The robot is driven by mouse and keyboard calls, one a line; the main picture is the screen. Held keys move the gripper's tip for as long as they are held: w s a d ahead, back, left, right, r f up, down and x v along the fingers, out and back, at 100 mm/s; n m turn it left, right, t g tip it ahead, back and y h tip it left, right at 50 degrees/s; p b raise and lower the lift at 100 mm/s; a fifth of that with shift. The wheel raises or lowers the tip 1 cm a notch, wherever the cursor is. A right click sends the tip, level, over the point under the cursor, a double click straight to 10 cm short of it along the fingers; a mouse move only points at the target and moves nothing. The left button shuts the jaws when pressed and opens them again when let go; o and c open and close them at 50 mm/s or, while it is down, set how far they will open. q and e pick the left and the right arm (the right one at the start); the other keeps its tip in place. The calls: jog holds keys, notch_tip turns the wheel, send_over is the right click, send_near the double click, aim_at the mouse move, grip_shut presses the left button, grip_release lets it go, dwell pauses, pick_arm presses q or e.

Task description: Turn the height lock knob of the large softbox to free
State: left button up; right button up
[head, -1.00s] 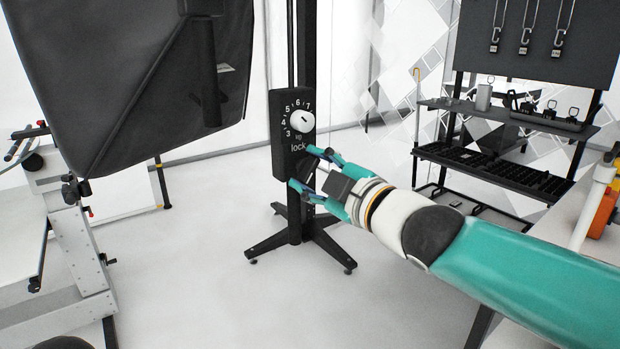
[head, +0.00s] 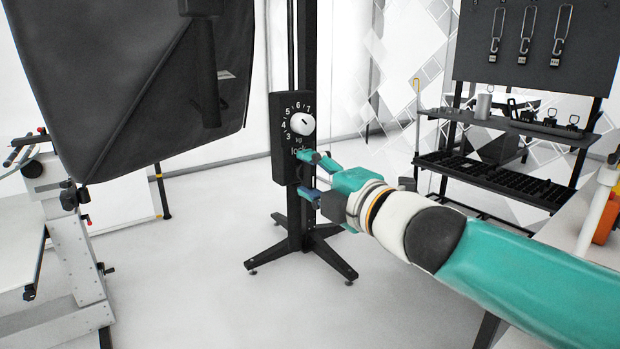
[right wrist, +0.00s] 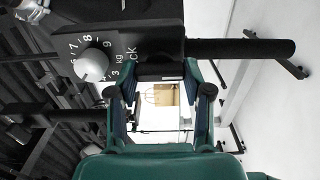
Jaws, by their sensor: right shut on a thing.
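The large softbox (head: 140,80) is a big black hood at the upper left of the head view. To its right, a black control box (head: 284,165) sits on the black stand column (head: 308,60). The box carries a white round dial (head: 301,123) with numbers and the word "lock" below it. My right gripper (head: 306,176) is at the box just under that word, its fingers one above the other. In the right wrist view, the fingers (right wrist: 162,95) are on either side of the black lock knob (right wrist: 160,72), which they grip. Its marking is hidden. My left gripper is out of view.
The column stands on splayed black feet (head: 325,262) on a clear white floor. A grey wheeled stand (head: 75,255) is at the left. A black shelf rack (head: 500,178) with hanging hooks above is at the right. A white table edge (head: 575,225) lies at the far right.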

jog(key=shift+s+a, duration=0.1)
jog(key=shift+a, duration=0.05)
jog(key=o, duration=1.2)
jog(key=shift+c, duration=0.2)
jog(key=shift+s, duration=0.1)
jog(key=v, duration=1.2)
jog(key=shift+f, duration=0.1)
